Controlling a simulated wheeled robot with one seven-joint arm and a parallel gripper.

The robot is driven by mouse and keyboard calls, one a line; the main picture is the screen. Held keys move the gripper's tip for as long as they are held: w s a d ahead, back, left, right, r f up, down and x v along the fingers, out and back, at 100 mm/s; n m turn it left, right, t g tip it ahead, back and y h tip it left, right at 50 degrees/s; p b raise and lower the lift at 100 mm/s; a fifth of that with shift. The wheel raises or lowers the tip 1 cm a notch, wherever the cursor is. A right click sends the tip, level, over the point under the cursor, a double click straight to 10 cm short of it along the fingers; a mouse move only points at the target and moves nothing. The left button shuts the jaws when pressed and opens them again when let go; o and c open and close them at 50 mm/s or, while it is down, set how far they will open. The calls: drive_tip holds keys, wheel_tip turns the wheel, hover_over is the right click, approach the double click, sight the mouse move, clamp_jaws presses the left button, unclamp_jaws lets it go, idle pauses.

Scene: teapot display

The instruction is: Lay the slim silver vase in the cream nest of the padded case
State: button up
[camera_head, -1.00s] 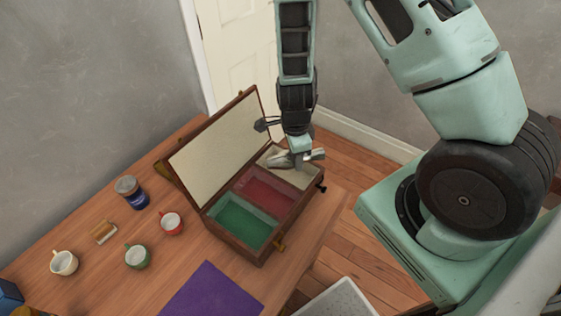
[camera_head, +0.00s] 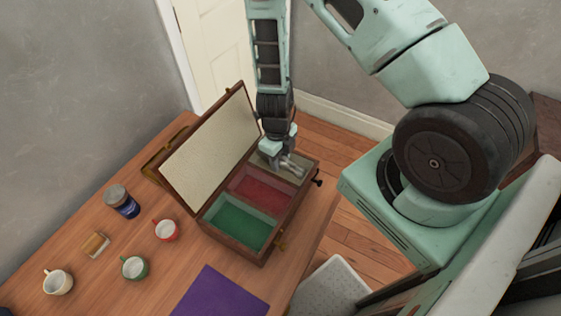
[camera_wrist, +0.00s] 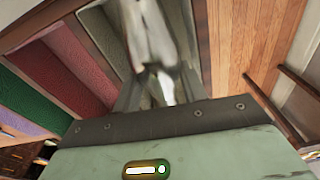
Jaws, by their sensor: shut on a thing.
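The padded case (camera_head: 233,250) stands open on the table, with its lid tilted up at the left. Its green nest is at the front, its red nest in the middle and its cream nest (camera_wrist: 106,42) at the far end. My gripper (camera_head: 281,161) points down at the cream nest and is shut on the slim silver vase (camera_head: 293,167). The vase lies roughly level, low over or inside that nest; I cannot tell whether it touches the padding. In the wrist view the vase (camera_wrist: 150,32) shows between the blurred fingers, which hide part of it.
A purple mat (camera_head: 218,295) lies in front. The raised lid (camera_head: 212,145) stands close to my gripper.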

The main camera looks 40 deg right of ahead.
drive_tip(key=shift+f, duration=1.15)
drive_tip(key=shift+f, duration=0.2)
drive_tip(key=o, duration=0.9)
drive_tip(key=shift+c, duration=0.2)
drive_tip(key=shift+r, duration=0.1)
